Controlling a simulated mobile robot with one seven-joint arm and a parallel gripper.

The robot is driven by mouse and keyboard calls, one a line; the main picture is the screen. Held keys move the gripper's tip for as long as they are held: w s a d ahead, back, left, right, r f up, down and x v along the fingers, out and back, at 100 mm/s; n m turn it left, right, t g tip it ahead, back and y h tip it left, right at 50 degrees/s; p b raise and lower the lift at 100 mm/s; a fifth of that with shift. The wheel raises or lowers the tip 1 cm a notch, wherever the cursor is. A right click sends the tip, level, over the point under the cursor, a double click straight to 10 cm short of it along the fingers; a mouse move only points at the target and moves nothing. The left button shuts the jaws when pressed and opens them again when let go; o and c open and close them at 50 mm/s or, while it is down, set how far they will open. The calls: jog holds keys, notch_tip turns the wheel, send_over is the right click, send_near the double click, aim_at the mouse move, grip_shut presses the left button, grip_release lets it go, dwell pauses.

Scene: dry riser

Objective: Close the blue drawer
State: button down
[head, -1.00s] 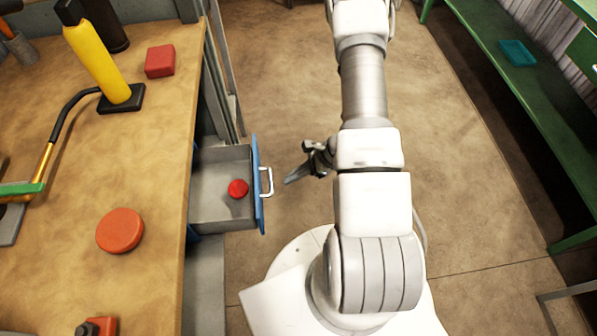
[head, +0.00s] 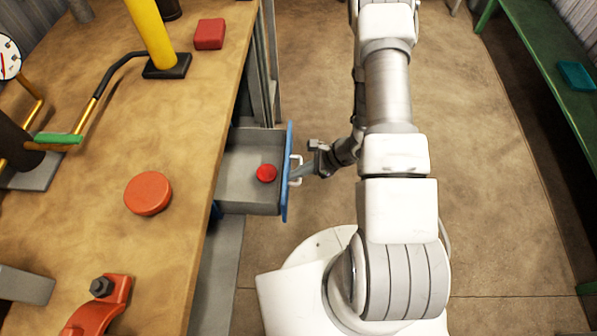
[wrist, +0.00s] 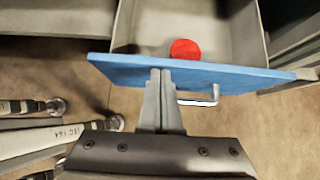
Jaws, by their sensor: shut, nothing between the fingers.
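The blue drawer (head: 287,190) is pulled out from the workbench's side, with its grey tray open to view. A small red round object (head: 266,173) lies inside it. A silver handle (head: 296,170) sticks out from the blue front. My gripper (head: 298,173) is shut and empty, its fingertips at the drawer front by the handle. In the wrist view the shut fingers (wrist: 160,75) overlap the blue front panel (wrist: 120,68), left of the handle (wrist: 200,98). I cannot tell for sure whether they touch the panel.
The wooden workbench (head: 110,180) stands at the left with a red disc (head: 148,193), a red block (head: 209,34) and a yellow cylinder (head: 152,35) on top. A green bench (head: 545,90) with a teal tray (head: 577,75) is at the right. The floor between is clear.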

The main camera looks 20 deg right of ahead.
jog(key=w+a+b, duration=0.2)
jog(key=w+a, duration=0.1)
jog(key=a, duration=0.6)
jog(key=w+a+b, duration=0.3)
jog(key=a, duration=0.6)
jog(key=shift+a, duration=0.35)
jog(key=shift+a+r, duration=0.15)
